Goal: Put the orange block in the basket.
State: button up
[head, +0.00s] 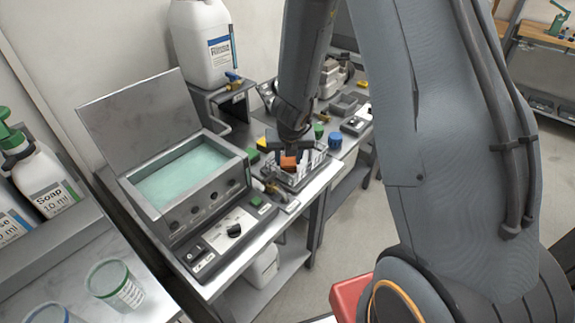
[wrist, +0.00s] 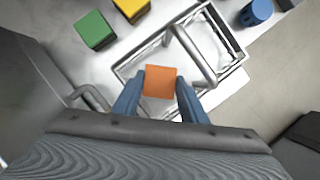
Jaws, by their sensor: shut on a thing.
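The orange block (wrist: 160,82) is between the two blue fingers of my gripper (wrist: 160,92) in the wrist view, and the gripper is shut on it. In the head view the orange block (head: 288,162) shows small below my gripper (head: 290,152). The basket (wrist: 232,82) is a light wire-frame tray with a raised handle bar, just beyond and to the right of the block in the wrist view. In the head view the basket (head: 312,165) is partly hidden behind my gripper. The block overlaps the basket's near left edge in view; its height above it is unclear.
A green block (wrist: 95,30) and a yellow block (wrist: 131,9) lie left of the basket. A blue cylinder (wrist: 257,12) stands to its right. An open-lidded bath of green liquid (head: 185,172) and a large white bottle (head: 203,45) stand left on the bench.

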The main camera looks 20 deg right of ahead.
jog(key=shift+f, duration=0.45)
jog(key=o, duration=0.9)
jog(key=shift+f+b, duration=0.1)
jog(key=shift+b, duration=0.2)
